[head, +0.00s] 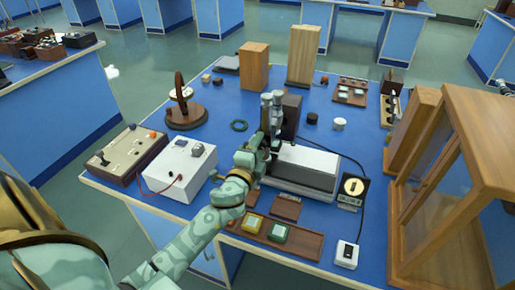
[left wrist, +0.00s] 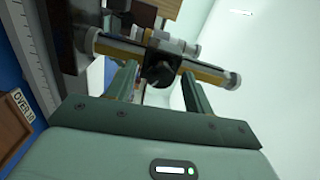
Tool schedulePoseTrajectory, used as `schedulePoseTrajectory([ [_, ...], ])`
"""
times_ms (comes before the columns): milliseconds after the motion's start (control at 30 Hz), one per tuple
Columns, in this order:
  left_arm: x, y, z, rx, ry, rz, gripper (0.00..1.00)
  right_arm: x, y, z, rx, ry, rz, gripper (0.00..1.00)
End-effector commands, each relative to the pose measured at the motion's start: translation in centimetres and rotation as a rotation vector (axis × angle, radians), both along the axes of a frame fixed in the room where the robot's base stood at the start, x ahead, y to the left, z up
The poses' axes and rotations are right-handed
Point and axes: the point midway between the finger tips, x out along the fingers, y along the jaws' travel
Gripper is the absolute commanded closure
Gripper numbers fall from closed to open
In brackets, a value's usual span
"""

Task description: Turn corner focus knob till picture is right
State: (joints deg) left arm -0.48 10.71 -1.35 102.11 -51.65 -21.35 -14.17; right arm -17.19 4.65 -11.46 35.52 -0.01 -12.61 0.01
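In the head view my left gripper (head: 257,155) reaches from the lower left to the left side of the upright instrument (head: 272,108) with grey tubes. In the left wrist view a small dark knob (left wrist: 158,72) lies between the two spread fingers of my left gripper (left wrist: 160,82), near their tips. The fingers look apart, with a gap beside the knob; contact is not clear. A dark card with a pale round picture (head: 353,187) stands at the right of the instrument; its lettering is too small to read.
A grey-white box (head: 303,168) sits just right of the gripper. A white unit with a red lead (head: 180,170) stands left of my forearm. A brown tray (head: 297,244) lies in front. A wood-framed case (head: 478,135) fills the right side.

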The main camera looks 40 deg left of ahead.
Motion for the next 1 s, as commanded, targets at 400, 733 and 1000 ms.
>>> schedulePoseTrajectory([
  [400,-6.8,-1.6,-0.3,-0.004,0.003,0.001,0.48,0.0,0.0,-0.2,0.001,0.001,0.000,0.64],
  [733,-14.2,-3.4,-0.4,-0.003,0.004,0.002,0.48,-0.4,0.1,-1.7,0.002,0.010,-0.001,0.64],
  [1000,-15.9,-3.8,0.0,0.001,0.001,0.000,0.48,-0.5,0.1,-2.1,0.002,0.013,-0.001,0.64],
])
